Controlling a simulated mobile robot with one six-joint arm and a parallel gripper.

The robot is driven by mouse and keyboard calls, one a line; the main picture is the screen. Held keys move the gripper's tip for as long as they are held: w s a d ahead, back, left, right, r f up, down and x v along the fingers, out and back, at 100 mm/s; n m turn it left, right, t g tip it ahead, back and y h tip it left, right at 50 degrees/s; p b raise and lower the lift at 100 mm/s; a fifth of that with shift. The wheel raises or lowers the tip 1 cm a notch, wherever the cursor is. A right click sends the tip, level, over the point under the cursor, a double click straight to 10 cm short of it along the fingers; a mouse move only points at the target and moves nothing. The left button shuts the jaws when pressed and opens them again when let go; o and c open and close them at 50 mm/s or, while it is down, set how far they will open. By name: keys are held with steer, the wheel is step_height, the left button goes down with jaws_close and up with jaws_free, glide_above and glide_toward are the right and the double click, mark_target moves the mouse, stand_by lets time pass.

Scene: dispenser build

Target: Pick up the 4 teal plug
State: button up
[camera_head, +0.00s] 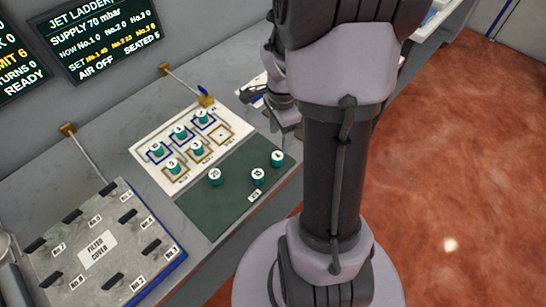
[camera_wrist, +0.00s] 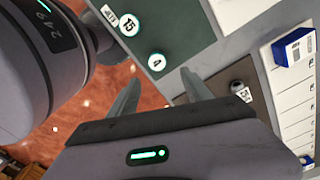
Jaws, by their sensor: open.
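The teal plug with a white top marked 4 (camera_wrist: 156,62) stands on the dark green mat (camera_wrist: 180,22) near its edge in the wrist view. In the head view it appears to be the rightmost plug (camera_head: 277,158) on the mat. My gripper (camera_wrist: 160,88) is open and empty, its two fingers pointing towards the plug, which shows just beyond and between the fingertips. No contact shows. In the head view my gripper (camera_head: 286,127) is above and right of the mat, partly hidden by my arm.
A plug marked 15 (camera_wrist: 127,27) stands close to the 4 plug; another marked 20 (camera_head: 215,176) is further left. A white board (camera_head: 151,143) holds several teal plugs. A dark knob (camera_wrist: 237,87) and a blue-and-white box (camera_wrist: 294,47) are at the right. The filter cover (camera_head: 97,250) is at lower left.

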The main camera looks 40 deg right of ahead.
mark_target(278, 156)
step_height(278, 156, down, 4)
steer(key=shift+r+b, duration=0.2)
steer(key=shift+b, duration=0.25)
steer(key=f+b, duration=0.1)
steer(key=f, duration=0.1)
steer(key=f+b, duration=0.1)
steer(key=a+f, duration=0.1)
steer(key=f, duration=0.1)
steer(key=shift+f+b, duration=0.35)
steer(key=shift+b, duration=0.05)
steer(key=shift+r, duration=0.15)
steer(key=shift+c, duration=0.2)
jaws_close()
